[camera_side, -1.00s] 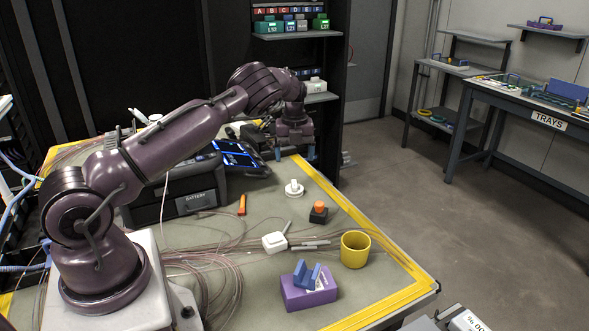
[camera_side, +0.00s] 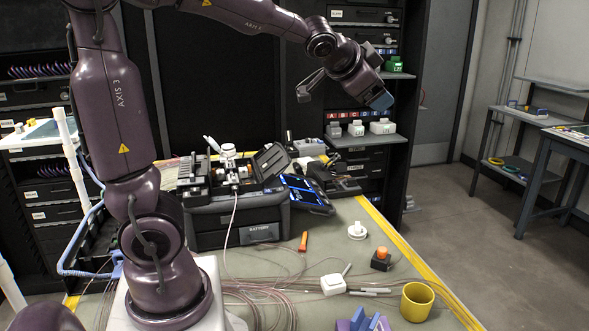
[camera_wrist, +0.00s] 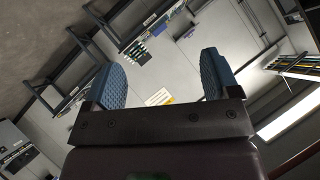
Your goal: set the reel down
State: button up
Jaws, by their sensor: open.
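A small white reel (camera_side: 357,230) sits on the bench in the side view, flat on its broad base. My gripper (camera_side: 378,99) is raised well above the bench, up and to the right of the reel in the picture, in front of the rack shelves. In the wrist view my gripper (camera_wrist: 164,76) is open, its two blue ridged fingers wide apart with nothing between them. The wrist view looks toward the room's walls and ceiling, and the reel does not show there.
The splicer case (camera_side: 236,205) and a tilted tablet (camera_side: 303,190) stand behind the reel. An orange-topped black block (camera_side: 381,258), an orange tool (camera_side: 303,241), a white box (camera_side: 333,284) and a yellow cup (camera_side: 417,302) lie nearby. Loose fibre (camera_side: 265,295) spreads across the bench.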

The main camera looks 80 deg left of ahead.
jog(key=s+d+f+n+g+h, duration=0.1)
jog(key=s+d+f, duration=0.3)
jog(key=s+d, duration=0.4)
jog(key=s+d+f+n+g+h, duration=0.1)
jog(key=s+d+f+g+h, duration=0.3)
jog(key=s+d, duration=0.4)
jog(key=s, duration=0.3)
